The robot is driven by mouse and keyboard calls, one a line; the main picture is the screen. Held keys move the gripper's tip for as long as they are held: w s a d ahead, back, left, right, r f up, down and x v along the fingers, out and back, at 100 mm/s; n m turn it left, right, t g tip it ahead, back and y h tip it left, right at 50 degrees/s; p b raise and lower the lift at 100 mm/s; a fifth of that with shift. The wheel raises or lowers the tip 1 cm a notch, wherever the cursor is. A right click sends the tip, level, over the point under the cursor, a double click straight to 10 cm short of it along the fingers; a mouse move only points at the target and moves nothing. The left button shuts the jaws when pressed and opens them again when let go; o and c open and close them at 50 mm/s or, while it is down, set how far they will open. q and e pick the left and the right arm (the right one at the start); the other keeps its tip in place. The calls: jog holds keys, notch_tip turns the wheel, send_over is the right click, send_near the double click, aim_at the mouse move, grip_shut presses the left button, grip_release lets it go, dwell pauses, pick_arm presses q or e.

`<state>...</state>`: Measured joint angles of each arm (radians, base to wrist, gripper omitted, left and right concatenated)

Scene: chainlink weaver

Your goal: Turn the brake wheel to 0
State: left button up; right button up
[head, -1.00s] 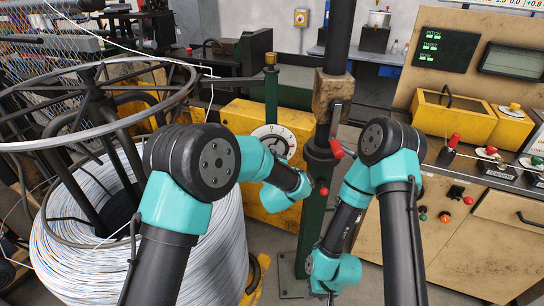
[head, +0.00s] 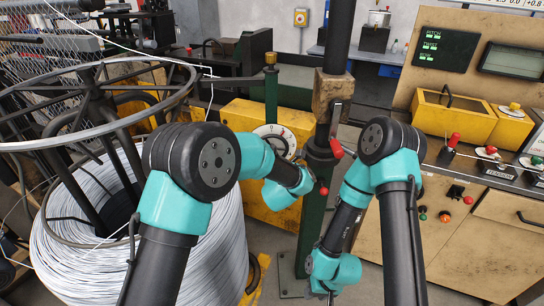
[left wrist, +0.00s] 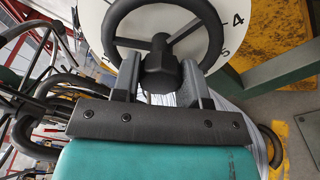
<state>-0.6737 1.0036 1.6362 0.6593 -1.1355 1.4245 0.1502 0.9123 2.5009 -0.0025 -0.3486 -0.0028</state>
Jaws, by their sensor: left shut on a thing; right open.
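The brake wheel (left wrist: 158,17) is a dark spoked wheel in front of a white numbered dial (left wrist: 232,28) in the left wrist view. The figure 4 and part of a 5 show at the dial's right side. My left gripper (left wrist: 161,64) is shut on the wheel's dark hub, one finger on each side. In the head view the dial (head: 270,132) sits on a yellow box, and my left arm covers part of it and the wheel. The pointer and the 0 mark cannot be made out. My right gripper (head: 329,291) hangs low, away from the wheel, open and empty.
A large wire spool (head: 215,255) stands at the left, close to my left arm. A dark green post (head: 313,215) with a red-knobbed lever (head: 336,148) stands between my arms. A control console (head: 480,215) fills the right side.

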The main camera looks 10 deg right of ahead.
pick_arm(q)
jog(key=n, duration=0.6)
jog(key=shift+n, duration=0.3)
dwell(0.4)
jog(key=o, duration=0.9)
jog(key=shift+s, duration=0.1)
jog(key=s, duration=0.5)
jog(key=s+a, duration=0.1)
jog(key=s, duration=1.1)
jog(key=shift+a+r, duration=0.3)
jog(key=shift+a, duration=0.05)
